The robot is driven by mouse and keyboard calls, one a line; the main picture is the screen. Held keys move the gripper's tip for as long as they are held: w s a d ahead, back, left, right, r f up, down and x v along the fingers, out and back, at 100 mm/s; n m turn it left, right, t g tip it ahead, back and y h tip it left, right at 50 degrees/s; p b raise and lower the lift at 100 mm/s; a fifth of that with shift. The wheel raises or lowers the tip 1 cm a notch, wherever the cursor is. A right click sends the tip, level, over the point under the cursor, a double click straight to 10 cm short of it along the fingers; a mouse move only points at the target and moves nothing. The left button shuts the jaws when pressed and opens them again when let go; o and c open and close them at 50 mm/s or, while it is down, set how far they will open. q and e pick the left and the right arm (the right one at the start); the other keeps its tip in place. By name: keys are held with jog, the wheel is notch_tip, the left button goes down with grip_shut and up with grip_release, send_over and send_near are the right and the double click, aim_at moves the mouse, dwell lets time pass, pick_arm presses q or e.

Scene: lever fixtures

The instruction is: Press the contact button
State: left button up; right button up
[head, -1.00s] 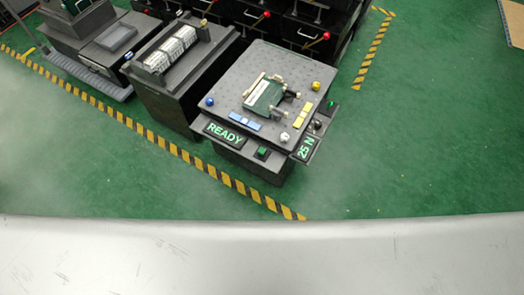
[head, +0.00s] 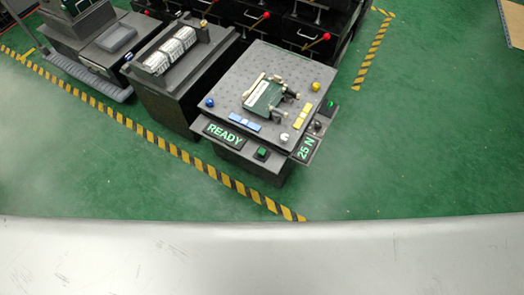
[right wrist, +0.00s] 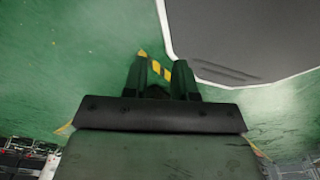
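A dark fixture table (head: 243,85) stands in the middle of the head view. A small green button (head: 262,154) sits on its front ledge, beside a lit READY sign (head: 224,133). A second small unit with a green light (head: 330,104) is on its right side, near a lit "25 N" sign (head: 305,148). I cannot tell which is the contact button. My right gripper (right wrist: 161,72) shows in the right wrist view with its fingers apart and nothing between them, away from the fixture. My left gripper is in neither view.
The table top carries a green clamp block (head: 264,97), coloured knobs and bars. A dark cabinet (head: 178,80) stands close on its left, with lever cabinets (head: 290,30) behind. Striped tape (head: 170,148) crosses the green floor in front. Floor on the right is clear.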

grip_shut()
jog(key=shift+d, duration=0.15)
dwell(1.3)
